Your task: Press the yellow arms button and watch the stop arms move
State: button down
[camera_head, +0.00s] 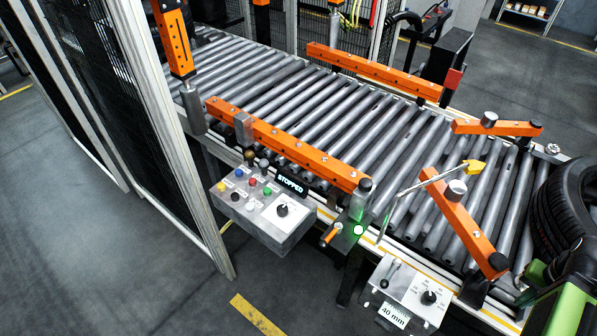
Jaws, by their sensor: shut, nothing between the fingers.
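A grey control box (262,222) at the near side of the conveyor carries several coloured buttons, a black knob and a display reading STOPPED. Two orange arms near the right end of the conveyor look like the stop arms. My gripper's fingers cannot be made out.
The roller conveyor (345,115) has orange side rails. A second box (408,290) reads 40 mm. A yellow arrow pointer (474,168) stands over the rollers. A black tyre (575,205) is at the right edge. A mesh fence (85,85) stands left; the floor in front is clear.

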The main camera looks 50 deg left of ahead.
aim_at(221, 187)
jog(key=z, duration=0.55)
jog(key=k, duration=2.05)
jog(key=u, duration=2.7)
jog(key=i, duration=1.45)
jog(key=u, duration=0.05)
